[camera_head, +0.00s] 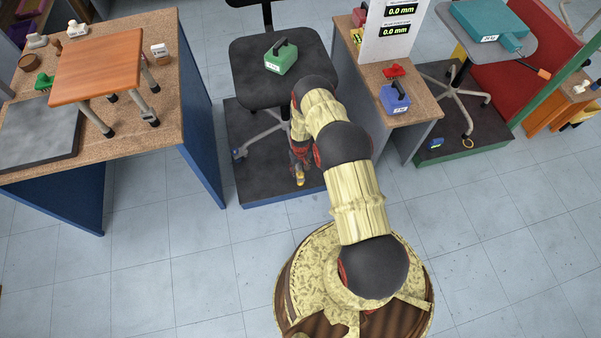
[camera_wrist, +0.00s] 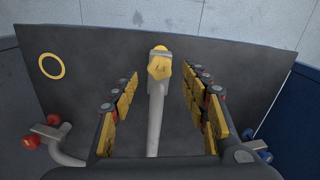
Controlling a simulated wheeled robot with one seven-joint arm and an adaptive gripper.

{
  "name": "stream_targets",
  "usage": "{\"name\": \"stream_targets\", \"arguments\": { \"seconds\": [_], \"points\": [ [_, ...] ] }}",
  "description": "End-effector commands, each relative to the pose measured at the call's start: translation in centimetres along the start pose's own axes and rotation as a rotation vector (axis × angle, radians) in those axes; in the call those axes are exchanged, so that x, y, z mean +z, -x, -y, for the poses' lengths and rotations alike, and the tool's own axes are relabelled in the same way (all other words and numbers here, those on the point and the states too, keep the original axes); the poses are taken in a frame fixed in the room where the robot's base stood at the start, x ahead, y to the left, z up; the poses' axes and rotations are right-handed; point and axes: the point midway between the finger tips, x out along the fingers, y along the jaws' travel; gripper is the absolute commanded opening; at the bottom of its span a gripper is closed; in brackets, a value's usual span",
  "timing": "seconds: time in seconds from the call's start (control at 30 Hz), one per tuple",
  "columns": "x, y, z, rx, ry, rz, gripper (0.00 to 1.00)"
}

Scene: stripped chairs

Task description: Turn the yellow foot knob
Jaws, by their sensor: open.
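The yellow foot knob (camera_wrist: 159,66) sits at the end of a grey chair leg (camera_wrist: 155,122), in the upper middle of the wrist view. My gripper (camera_wrist: 161,80) is open, with one yellow-padded finger on each side of the leg and knob. Gaps show between the knob and both fingers. In the head view my gripper (camera_head: 299,168) is low over the front of the dark platform (camera_head: 264,187), below the black chair seat (camera_head: 250,78). My arm hides part of the chair base there.
Red knobs (camera_wrist: 30,142) show at the wrist view's left, blue ones (camera_wrist: 263,156) at its right. A yellow ring (camera_wrist: 52,66) lies on the platform. A green weight (camera_head: 281,62) rests on the seat. Benches stand left (camera_head: 190,95) and right (camera_head: 425,116); the front floor is clear.

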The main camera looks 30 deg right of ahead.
Motion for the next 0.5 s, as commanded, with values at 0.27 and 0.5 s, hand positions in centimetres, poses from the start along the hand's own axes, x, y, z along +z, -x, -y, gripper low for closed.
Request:
{"name": "stream_targets", "arguments": {
  "seconds": [0.27,0.5],
  "points": [
    [-0.1,4.8,0.0,0.0,0.0,-0.002,0.46],
    [0.0,7.0,0.0,0.0,0.0,0.0,0.46]
  ]
}}
